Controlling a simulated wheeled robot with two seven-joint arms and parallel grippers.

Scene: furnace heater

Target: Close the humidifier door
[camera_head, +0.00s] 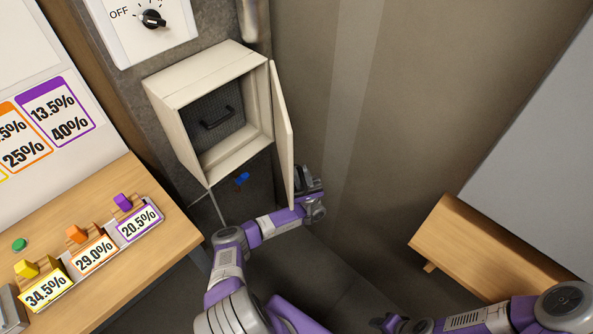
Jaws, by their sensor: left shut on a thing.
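The humidifier (165,92) is a cream box on the dark column, its front open. Inside it is a dark mesh panel with a black handle (218,118). Its door (282,135) is hinged at the right side and stands swung open, seen nearly edge-on. My left gripper (303,182) is at the lower end of the door and is shut on it; the door hides part of the contact. My right arm lies at the bottom right; its gripper (388,323) is partly cut off at the bottom edge, and its jaws cannot be made out.
A dial panel (150,22) marked OFF is above the humidifier. A wooden table (150,240) on the left bears labelled percentage blocks (93,254). A wooden bench (470,245) stands at the right. A small blue item (242,179) is below the box. The space right of the door is free.

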